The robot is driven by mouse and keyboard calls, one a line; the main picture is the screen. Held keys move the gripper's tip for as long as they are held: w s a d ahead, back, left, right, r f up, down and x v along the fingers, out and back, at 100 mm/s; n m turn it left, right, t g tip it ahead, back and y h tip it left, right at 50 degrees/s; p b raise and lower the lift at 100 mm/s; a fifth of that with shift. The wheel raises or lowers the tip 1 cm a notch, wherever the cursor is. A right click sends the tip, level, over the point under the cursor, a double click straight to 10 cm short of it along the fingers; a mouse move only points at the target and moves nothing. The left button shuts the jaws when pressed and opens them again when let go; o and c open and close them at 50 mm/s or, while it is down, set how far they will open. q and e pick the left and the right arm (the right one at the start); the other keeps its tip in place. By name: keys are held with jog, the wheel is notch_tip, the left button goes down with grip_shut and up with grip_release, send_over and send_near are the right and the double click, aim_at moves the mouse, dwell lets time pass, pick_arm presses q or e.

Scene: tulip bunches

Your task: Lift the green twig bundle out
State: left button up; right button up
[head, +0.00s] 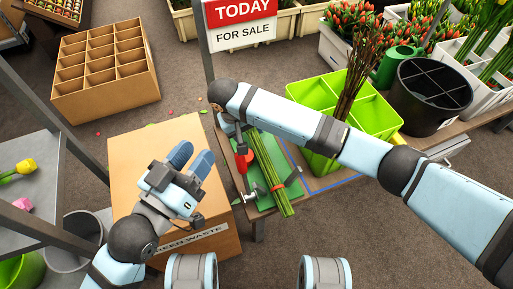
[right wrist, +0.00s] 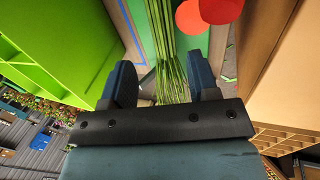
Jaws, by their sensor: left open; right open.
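My left gripper (head: 191,160) is open and empty above the cardboard box. A bundle of brown twigs (head: 357,75) stands upright in the lime-green divided bin (head: 382,112).
A red object (head: 244,160) and a small metal fitting (head: 249,198) sit beside the stems. The cardboard green waste box (head: 130,160) is left of the bench. A black bucket (head: 430,90) and green watering can (head: 393,66) stand right of the bin.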

aim_at(259, 148)
jog(key=b+x, duration=0.3)
jog(key=x, duration=0.4)
jog(key=shift+d+f, duration=0.1)
jog(key=shift+f, duration=0.1)
jog(key=shift+w+d+f+b, duration=0.1)
jog(key=shift+d+f+b, duration=0.15)
jog(key=shift+f, duration=0.35)
jog(key=shift+b+x, duration=1.05)
jog(key=shift+x, duration=0.2)
jog(key=shift+w+d+f+b, duration=0.15)
jog(key=shift+f+b, duration=0.15)
jog(key=shift+f, duration=0.2)
jog(key=shift+w+a+f+b, duration=0.15)
jog(key=shift+f+b, duration=0.15)
jog(key=shift+f, duration=0.25)
pick_arm(q)
notch_tip(259, 148, down, 7)
jog(key=w+m+g, duration=0.1)
jog(key=m, duration=0.1)
jog(key=shift+r+g, duration=0.2)
jog(key=shift+g, duration=0.2)
pick_arm(e)
jog(key=shift+d+r, duration=0.1)
jog(key=shift+d, duration=0.05)
